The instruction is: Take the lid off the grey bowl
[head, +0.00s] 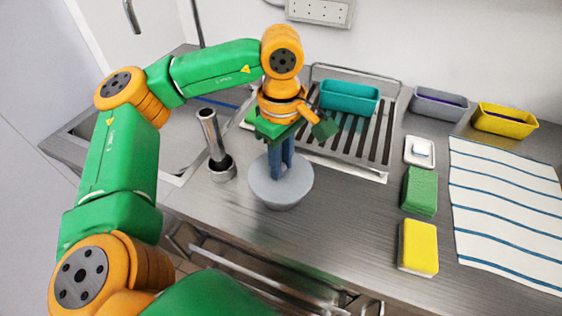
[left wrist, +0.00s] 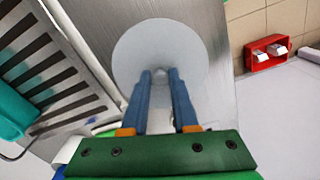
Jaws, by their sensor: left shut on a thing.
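The grey bowl (head: 283,206) stands on the steel counter near its front edge. Its flat round grey lid (head: 299,184) covers the top; it fills the middle of the left wrist view (left wrist: 190,52). My left gripper (head: 280,174) points straight down over the lid. Its blue fingers (left wrist: 163,80) are shut on the small knob at the lid's centre, which is mostly hidden between the fingertips. The lid appears to rest on the bowl; I see no clear gap. My right gripper is not in view.
A metal cylinder (head: 211,135) stands tilted in a round holder (head: 222,172) left of the bowl. A drain rack (head: 372,173) with a teal container (head: 349,97) lies behind. A green sponge (head: 419,191), yellow sponge (head: 418,247) and striped cloth (head: 509,211) are right. Counter between bowl and sponges is clear.

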